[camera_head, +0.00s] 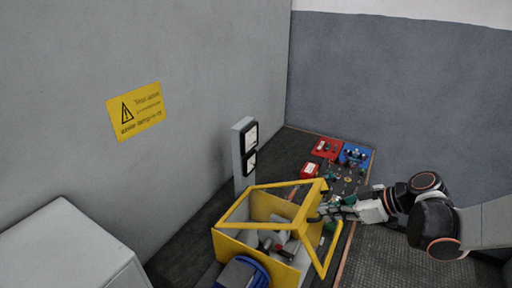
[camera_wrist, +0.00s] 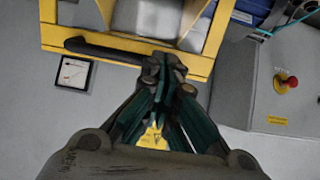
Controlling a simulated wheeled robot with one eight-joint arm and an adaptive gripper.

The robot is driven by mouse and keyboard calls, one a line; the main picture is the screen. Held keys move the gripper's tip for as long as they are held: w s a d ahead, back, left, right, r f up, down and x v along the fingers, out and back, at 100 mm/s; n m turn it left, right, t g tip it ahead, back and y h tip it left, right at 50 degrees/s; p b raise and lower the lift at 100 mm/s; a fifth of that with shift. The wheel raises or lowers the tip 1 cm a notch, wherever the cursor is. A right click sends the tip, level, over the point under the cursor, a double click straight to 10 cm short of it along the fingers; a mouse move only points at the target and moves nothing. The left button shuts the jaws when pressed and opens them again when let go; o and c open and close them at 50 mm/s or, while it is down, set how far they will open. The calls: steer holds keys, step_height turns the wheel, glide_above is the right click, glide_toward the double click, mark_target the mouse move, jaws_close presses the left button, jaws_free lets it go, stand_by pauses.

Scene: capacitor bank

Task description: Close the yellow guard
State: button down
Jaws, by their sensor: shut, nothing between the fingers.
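The yellow guard (camera_head: 323,262) is an open frame of yellow bars on a yellow box (camera_head: 262,208). Its bars stand at an angle above and to the right of the box, and red and grey parts show inside. My gripper (camera_head: 325,210) is at the guard's right side, close to its bars. In the wrist view the guard (camera_wrist: 142,47) crosses the top, with a black handle (camera_wrist: 100,50) along its edge. My gripper (camera_wrist: 167,72) is shut and empty, its tips by the handle's right end. I cannot tell whether they touch.
A post with two gauges (camera_head: 250,148) stands behind the box. Red and blue control boxes (camera_head: 355,154) are at the back. A blue coil (camera_head: 243,272) lies in front. A grey box with a red button (camera_wrist: 291,82) is right in the wrist view. A white cabinet (camera_head: 65,250) stands left.

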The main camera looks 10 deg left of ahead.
mark_target(330, 256)
steer(key=shift+y, duration=0.5)
steer(key=d+f+b, duration=0.1)
steer(key=f+b, duration=0.3)
steer(key=f, duration=0.2)
steer(key=s+d+f+b, duration=0.1)
steer(key=d+f+b, duration=0.1)
steer(key=f+b, duration=0.3)
steer(key=d+f+b, duration=0.1)
steer(key=f+b, duration=0.3)
steer(key=f, duration=0.2)
steer(key=shift+s+d+f+b, duration=0.3)
steer(key=shift+d+f+b, duration=0.05)
steer(key=shift+d, duration=0.05)
steer(key=shift+f+b, duration=0.6)
steer(key=shift+f, duration=0.25)
steer(key=shift+r, duration=0.1)
